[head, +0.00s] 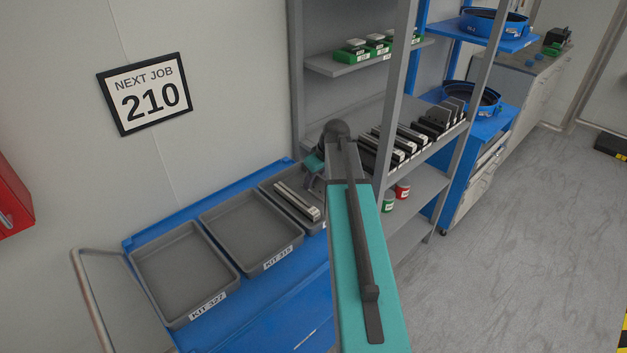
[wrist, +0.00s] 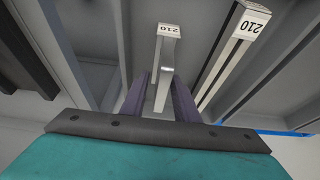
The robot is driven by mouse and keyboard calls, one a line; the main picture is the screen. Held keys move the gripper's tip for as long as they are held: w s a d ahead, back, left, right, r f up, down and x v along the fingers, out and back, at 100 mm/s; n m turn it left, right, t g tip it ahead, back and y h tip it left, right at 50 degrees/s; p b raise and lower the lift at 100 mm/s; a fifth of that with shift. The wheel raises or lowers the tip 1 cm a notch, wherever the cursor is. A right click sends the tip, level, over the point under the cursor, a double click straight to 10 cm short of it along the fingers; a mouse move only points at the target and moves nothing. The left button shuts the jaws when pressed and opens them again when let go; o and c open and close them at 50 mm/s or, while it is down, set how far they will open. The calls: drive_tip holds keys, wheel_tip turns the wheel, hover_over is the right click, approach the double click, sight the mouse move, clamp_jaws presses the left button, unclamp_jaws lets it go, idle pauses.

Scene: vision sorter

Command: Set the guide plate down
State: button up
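My gripper (wrist: 161,78) points down with its two purple-grey fingers on either side of a narrow pale guide plate labelled 210 (wrist: 165,50). A thin gap seems to show on the left of the plate; whether both fingers press on it I cannot tell. A second, larger-looking pale piece labelled 210 (wrist: 236,40), with a dark groove, lies to the right. In the head view, pale bars (head: 298,200) lie in the grey right-hand tray (head: 284,217). My teal arm hides that tray's right side, most of its label and the fingers.
A grey shelf rack (head: 345,65) with black and green parts stands close behind. A wall sign (head: 148,94) reads NEXT JOB 210.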

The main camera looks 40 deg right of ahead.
drive_tip(key=shift+r, duration=0.3)
drive_tip(key=shift+b+v, duration=1.15)
drive_tip(key=shift+v, duration=4.75)
drive_tip(key=shift+s+f, duration=0.1)
